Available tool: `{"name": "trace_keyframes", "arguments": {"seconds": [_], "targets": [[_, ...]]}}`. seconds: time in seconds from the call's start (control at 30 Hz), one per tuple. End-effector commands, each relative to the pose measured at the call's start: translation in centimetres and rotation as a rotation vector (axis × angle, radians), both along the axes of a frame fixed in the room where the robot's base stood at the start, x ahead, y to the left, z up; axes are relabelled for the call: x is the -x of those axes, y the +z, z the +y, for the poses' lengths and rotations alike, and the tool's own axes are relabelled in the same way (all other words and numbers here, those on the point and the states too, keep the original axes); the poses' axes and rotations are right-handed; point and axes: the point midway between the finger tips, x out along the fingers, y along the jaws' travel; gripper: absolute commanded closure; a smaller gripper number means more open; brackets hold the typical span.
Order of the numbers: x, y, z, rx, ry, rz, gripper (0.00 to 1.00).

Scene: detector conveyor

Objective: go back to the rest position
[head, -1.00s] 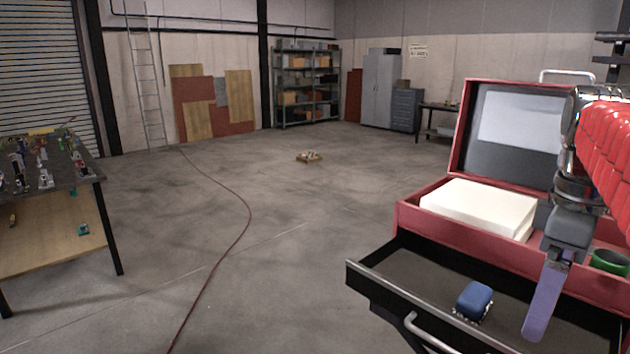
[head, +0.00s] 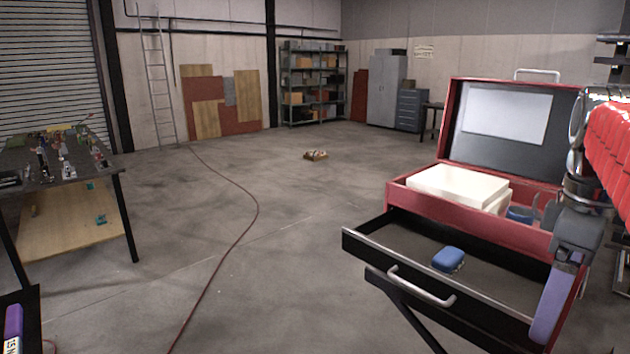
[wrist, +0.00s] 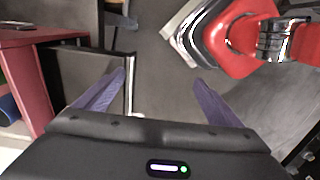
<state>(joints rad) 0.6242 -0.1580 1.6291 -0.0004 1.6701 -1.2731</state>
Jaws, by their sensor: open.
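My gripper (head: 548,306) hangs at the right of the head view, in front of the right end of an open black drawer (head: 385,240). In the wrist view my gripper (wrist: 160,85) shows two purple fingers spread wide apart with nothing between them. Only one finger shows clearly in the head view. A blue block-like object (head: 448,259) lies in the drawer, apart from the gripper.
A red case (head: 425,205) with its lid raised stands above the drawer and holds a white block (head: 460,185). A workbench (head: 75,168) with several small items stands at the left. A red hose (head: 254,215) crosses the open floor.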

Motion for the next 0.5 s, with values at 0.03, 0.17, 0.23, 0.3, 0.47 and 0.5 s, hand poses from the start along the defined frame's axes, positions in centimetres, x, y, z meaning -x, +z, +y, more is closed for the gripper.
{"name": "trace_keyframes", "arguments": {"seconds": [0.03, 0.17, 0.23, 0.3, 0.47, 0.5], "targets": [[0.0, 0.0, 0.0, 0.0, 0.0, 0.0, 0.11], [0.0, -0.1, 0.2, 0.001, -0.002, -0.002, 0.11], [-0.2, -0.4, 0.9, 0.008, -0.015, -0.012, 0.11], [-0.4, -0.7, 1.6, 0.014, -0.027, -0.022, 0.11], [-0.7, -1.5, 3.2, 0.027, -0.062, -0.049, 0.11], [-0.7, -1.7, 3.6, 0.03, -0.074, -0.058, 0.11]]}}
